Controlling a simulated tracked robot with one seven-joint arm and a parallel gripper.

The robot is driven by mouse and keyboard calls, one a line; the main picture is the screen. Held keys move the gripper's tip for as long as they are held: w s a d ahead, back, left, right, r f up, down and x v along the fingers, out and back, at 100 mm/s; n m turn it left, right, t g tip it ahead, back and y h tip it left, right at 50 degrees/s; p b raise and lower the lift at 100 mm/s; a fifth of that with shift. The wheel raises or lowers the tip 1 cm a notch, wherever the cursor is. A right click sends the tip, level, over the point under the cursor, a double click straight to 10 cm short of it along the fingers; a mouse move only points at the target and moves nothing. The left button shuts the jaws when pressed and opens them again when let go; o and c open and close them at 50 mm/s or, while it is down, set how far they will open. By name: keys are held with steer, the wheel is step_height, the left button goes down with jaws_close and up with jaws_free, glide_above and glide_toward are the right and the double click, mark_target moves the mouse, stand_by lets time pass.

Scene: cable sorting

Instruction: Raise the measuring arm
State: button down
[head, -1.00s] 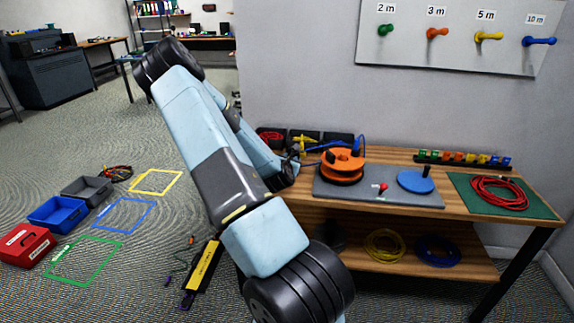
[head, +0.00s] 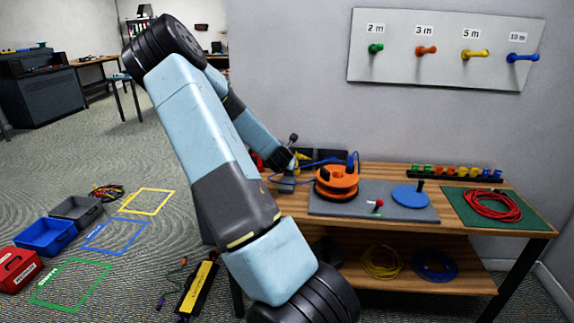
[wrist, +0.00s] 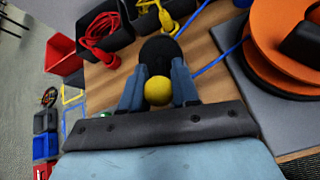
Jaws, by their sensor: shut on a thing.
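My gripper (wrist: 158,88) is shut on a round yellow knob (wrist: 157,92), with one finger on each side in the wrist view. The knob looks like the handle of the measuring arm; a dark rounded part (wrist: 160,52) shows just beyond it. The rest of the measuring arm is hidden or cannot be made out. In the head view, my gripper is small and partly hidden by my arm, at the left end of the bench, left of the orange reel (head: 337,182).
The bench (head: 380,172) also holds a blue disc (head: 411,196), a red-knobbed part (head: 377,204) and a red cable coil (head: 491,204) on a green mat. Black bins (wrist: 102,28) with cables lie close beyond my gripper. Coloured trays (head: 45,235) stand on the floor.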

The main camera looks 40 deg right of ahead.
steer(key=shift+d+r, duration=0.25)
steer(key=shift+d, duration=0.05)
steer(key=c, duration=1.2)
jaws_free()
steer(key=shift+c, duration=0.2)
steer(key=o, duration=0.4)
steer(key=shift+w+f, duration=0.15)
steer(key=shift+f, duration=0.05)
steer(key=shift+a, duration=0.1)
steer(key=v, duration=1.3)
steer(key=shift+a+r, duration=0.2)
steer(key=shift+s, duration=0.25)
